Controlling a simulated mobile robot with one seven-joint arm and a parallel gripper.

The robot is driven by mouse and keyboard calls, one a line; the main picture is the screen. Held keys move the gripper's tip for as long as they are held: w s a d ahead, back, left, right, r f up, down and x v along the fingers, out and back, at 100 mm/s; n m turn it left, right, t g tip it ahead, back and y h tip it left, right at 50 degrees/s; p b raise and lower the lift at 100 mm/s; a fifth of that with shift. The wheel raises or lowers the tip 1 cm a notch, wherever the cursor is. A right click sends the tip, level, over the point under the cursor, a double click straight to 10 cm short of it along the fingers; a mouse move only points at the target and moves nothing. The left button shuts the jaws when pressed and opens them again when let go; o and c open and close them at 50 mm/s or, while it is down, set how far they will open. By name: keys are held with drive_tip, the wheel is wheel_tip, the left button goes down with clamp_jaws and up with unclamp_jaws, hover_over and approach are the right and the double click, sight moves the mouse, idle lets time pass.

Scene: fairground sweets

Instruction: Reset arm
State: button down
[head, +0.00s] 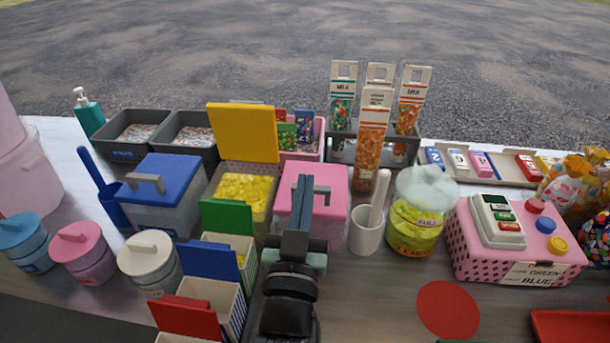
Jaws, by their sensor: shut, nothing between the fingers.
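My gripper (301,184) reaches up from the bottom middle of the head view, pointing away from me. Its two dark fingers lie together, with nothing visible between them. The fingers show in front of or over the pink-lidded bin (335,206) and cover part of its lid and handle. I cannot tell how high above the lid they are or whether they touch it. My arm hides part of the table below the bin.
Left of my gripper are a yellow-lidded bin (242,134), a blue-lidded bin (180,190) and open-lidded boxes. Close on the right stand a white cup (366,236) and a lemon jar (417,222). Farther right are a pink box (475,258) and a red disc (448,308).

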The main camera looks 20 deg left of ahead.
drive_tip(key=v, duration=0.7)
drive_tip(key=shift+s+f+b, duration=0.2)
drive_tip(key=shift+f+b, duration=0.1)
drive_tip(key=shift+f, duration=0.15)
drive_tip(key=w+d+r+m+t+h, duration=0.15)
drive_tip(key=d+r, duration=0.25)
drive_tip(key=r, duration=0.7)
drive_tip(key=w+d+r+t+h, duration=0.1)
drive_tip(key=w+d+r+t, duration=0.2)
drive_tip(key=r, duration=0.9)
drive_tip(key=s+d+r+m+t+h, duration=0.15)
drive_tip(key=s+d+r, duration=0.25)
drive_tip(key=r, duration=0.4)
drive_tip(key=s+d+r+t+h, duration=0.1)
drive_tip(key=s+d+r+h, duration=0.2)
drive_tip(key=r, duration=0.6)
wheel_tip(320, 180, up, 13)
drive_tip(key=y+p, duration=0.1)
drive_tip(key=p, duration=1.2)
drive_tip(key=shift+s+f, duration=0.25)
drive_tip(key=shift+s, duration=0.2)
